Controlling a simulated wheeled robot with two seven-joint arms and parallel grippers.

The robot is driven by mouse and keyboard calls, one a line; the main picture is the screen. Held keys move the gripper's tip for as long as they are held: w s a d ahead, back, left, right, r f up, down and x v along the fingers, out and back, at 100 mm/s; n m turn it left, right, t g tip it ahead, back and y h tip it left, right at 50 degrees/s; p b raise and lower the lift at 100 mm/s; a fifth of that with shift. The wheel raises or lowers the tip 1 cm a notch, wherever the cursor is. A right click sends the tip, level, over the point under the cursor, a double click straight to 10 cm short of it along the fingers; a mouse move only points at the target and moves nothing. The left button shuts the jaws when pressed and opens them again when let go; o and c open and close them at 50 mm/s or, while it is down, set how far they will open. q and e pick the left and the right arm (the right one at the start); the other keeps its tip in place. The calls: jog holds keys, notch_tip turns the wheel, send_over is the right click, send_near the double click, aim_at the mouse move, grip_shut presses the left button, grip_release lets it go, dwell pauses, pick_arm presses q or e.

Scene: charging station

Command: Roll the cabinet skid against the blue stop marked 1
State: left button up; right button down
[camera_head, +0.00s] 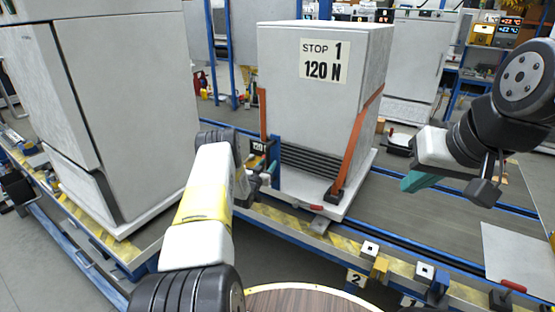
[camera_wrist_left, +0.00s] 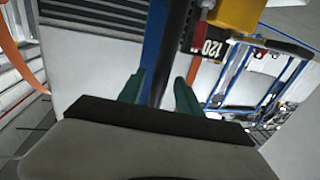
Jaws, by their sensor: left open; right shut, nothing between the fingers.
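The grey cabinet (camera_head: 290,110), labelled "STOP 1 120 N", stands upright on a pale skid (camera_head: 300,199) on the track, held by orange straps (camera_head: 355,145). A blue post (camera_head: 275,160) with a "120" display rises at its left side. My left gripper (camera_head: 268,175) is at this post. In the left wrist view its open green fingers (camera_wrist_left: 160,95) have a dark bar (camera_wrist_left: 168,50) between them; contact is unclear. A blue stop (camera_head: 440,282) stands at the lower right beside a partly cut-off "1" plate (camera_head: 408,301). My right gripper (camera_head: 410,183) is shut and empty over the track.
A yellow stop (camera_head: 380,268) beside a "2" plate (camera_head: 357,279) stands on the front rail. Another large cabinet (camera_head: 125,100) stands at the left. The track right of the skid (camera_head: 420,215) looks clear. A round brown tabletop (camera_head: 320,300) shows at the bottom.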

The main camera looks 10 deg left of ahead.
pick_arm(q)
jog(key=shift+w+d, duration=0.1)
jog(key=shift+w, duration=0.2)
grip_shut()
dwell(1.3)
